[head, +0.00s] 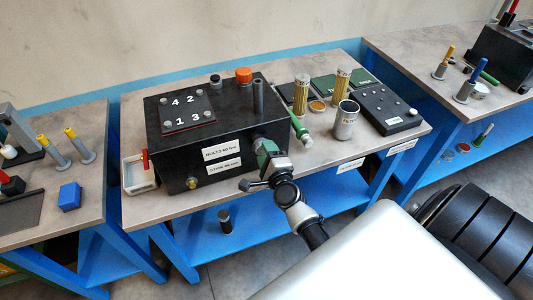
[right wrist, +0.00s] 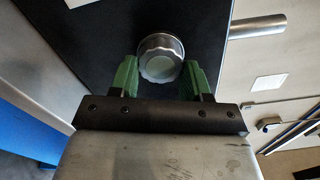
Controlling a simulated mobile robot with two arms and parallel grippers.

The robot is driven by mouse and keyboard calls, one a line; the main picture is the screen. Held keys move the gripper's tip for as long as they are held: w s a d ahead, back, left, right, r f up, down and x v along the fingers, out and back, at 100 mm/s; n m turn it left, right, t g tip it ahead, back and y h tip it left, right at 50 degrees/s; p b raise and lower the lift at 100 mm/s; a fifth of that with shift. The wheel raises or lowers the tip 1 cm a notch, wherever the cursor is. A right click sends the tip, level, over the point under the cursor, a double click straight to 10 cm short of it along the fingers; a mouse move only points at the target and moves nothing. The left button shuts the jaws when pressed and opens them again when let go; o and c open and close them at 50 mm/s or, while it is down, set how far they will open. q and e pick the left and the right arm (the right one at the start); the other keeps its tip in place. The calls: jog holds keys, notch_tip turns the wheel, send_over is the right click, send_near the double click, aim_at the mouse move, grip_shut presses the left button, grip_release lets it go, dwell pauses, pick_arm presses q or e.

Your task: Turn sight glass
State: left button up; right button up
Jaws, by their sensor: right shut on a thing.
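A black box (head: 215,125) stands on the middle table, with white labels on its front. The sight glass (right wrist: 161,58) is a round silver cap with a scalloped rim and a pale centre, on the box's dark face in the right wrist view. My right gripper (head: 268,148) is at the right part of the box's front in the head view, where it mostly hides the sight glass. In the right wrist view its green fingers (right wrist: 161,75) stand on either side of the cap, shut on it. My left gripper is not in view.
An orange cap (head: 243,74) and a dark post stand on the box's top, beside a numbered plate (head: 187,110). A metal cup (head: 345,120), brass-coloured cylinders (head: 301,93) and a black panel (head: 390,110) are to the right. A white tray (head: 139,172) is at the left.

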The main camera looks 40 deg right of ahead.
dwell(0.5)
jog(key=o, duration=0.9)
jog(key=shift+b+v, duration=0.95)
jog(key=shift+v, duration=4.45)
